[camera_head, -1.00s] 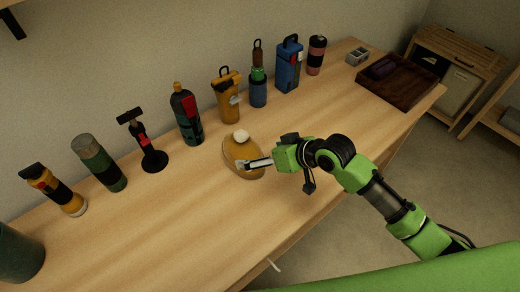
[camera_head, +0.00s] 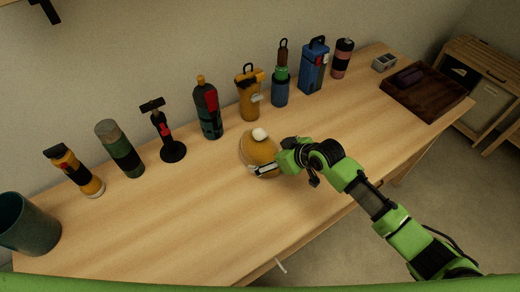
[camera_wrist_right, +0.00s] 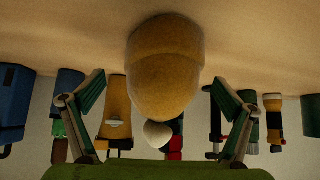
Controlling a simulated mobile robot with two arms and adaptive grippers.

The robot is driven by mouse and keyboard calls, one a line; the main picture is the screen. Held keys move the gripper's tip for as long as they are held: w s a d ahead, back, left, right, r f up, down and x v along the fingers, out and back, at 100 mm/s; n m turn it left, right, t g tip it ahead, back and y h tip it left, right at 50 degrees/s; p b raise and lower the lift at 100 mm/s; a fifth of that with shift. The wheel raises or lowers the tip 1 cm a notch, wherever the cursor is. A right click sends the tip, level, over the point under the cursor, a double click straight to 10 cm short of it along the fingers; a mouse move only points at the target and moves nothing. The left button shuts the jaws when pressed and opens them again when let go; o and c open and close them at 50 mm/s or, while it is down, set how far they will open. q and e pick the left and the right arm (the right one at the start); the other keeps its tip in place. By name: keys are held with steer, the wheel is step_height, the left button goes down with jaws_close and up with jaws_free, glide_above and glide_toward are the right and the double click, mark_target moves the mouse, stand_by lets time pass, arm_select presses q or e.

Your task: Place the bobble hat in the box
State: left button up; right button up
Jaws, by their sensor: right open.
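The mustard-yellow bobble hat (camera_head: 257,148) with its white bobble lies on the wooden table near the middle. My right gripper (camera_head: 265,170) is open at the hat's near right side, with one finger showing against the hat. In the right wrist view the hat (camera_wrist_right: 166,62) fills the space between the two spread fingers (camera_wrist_right: 160,78), with gaps at both sides. The dark brown, open wooden box (camera_head: 425,97) sits at the table's far right end, with a dark item (camera_head: 408,76) inside. My left gripper is out of view.
Along the back stand several bottles, a yellow flask (camera_head: 249,100), a blue container (camera_head: 314,68) and a black stand (camera_head: 166,135). A green cup (camera_head: 28,224) is at the left. A small grey container (camera_head: 384,62) is near the box. The table's front is clear.

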steer(key=shift+x, duration=2.3)
steer(key=shift+a+r, duration=0.1)
steer(key=shift+a, duration=0.05)
steer(key=c, duration=1.2)
steer(key=shift+c, duration=0.6)
steer(key=shift+r, duration=0.15)
